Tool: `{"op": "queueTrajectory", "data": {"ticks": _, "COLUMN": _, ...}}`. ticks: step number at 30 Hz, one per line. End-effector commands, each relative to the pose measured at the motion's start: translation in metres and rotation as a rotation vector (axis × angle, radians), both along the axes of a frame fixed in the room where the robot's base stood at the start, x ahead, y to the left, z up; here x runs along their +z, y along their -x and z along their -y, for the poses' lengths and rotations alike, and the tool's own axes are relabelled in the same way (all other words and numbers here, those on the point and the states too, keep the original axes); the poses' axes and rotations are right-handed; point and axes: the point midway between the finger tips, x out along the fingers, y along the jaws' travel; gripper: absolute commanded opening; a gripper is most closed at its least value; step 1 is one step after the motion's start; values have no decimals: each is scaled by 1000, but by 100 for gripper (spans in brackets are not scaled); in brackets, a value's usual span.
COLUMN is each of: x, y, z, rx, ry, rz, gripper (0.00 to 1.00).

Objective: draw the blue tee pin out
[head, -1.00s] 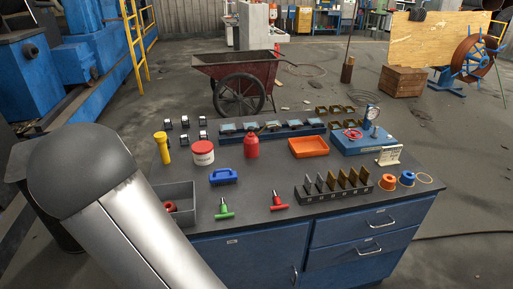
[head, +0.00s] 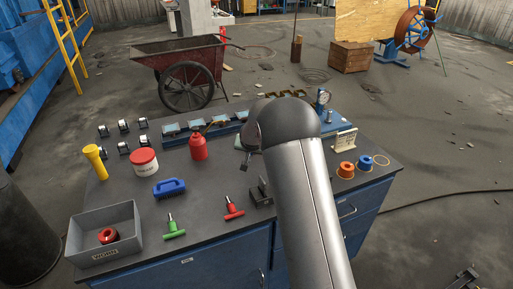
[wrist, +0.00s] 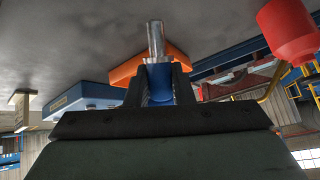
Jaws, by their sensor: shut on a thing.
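The blue tee pin is in my gripper (wrist: 160,70). Its blue handle (wrist: 158,87) sits between the two dark fingers, which are shut on it. Its bare metal shank (wrist: 155,40) sticks out past the fingertips, and its end shows clear of any hole. In the head view my gripper (head: 245,160) is partly hidden behind my arm, above the back middle of the bench. The pin itself cannot be made out there.
A grey bin (head: 88,250) holds a red ring. A red bottle (head: 198,147), a white-and-red tub (head: 143,163), a blue brush-like block (head: 170,187) and a yellow torch (head: 95,160) stand left. An orange tray (wrist: 150,60) shows behind the pin. Orange and blue spools (head: 345,170) sit right.

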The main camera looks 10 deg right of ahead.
Motion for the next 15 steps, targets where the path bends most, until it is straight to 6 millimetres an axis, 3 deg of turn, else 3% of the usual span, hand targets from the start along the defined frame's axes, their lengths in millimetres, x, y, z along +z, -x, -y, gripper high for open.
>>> {"op": "queueTrajectory", "data": {"ticks": 1, "x": -6, "y": -10, "z": -2, "rx": -59, "ry": -47, "rz": -53, "gripper": 0}}
{"op": "queueTrajectory", "data": {"ticks": 6, "x": -14, "y": -22, "z": -10, "rx": -250, "ry": -196, "rz": -211, "gripper": 0}}
{"op": "queueTrajectory", "data": {"ticks": 15, "x": -13, "y": -23, "z": -10, "rx": -394, "ry": -307, "rz": -296, "gripper": 0}}
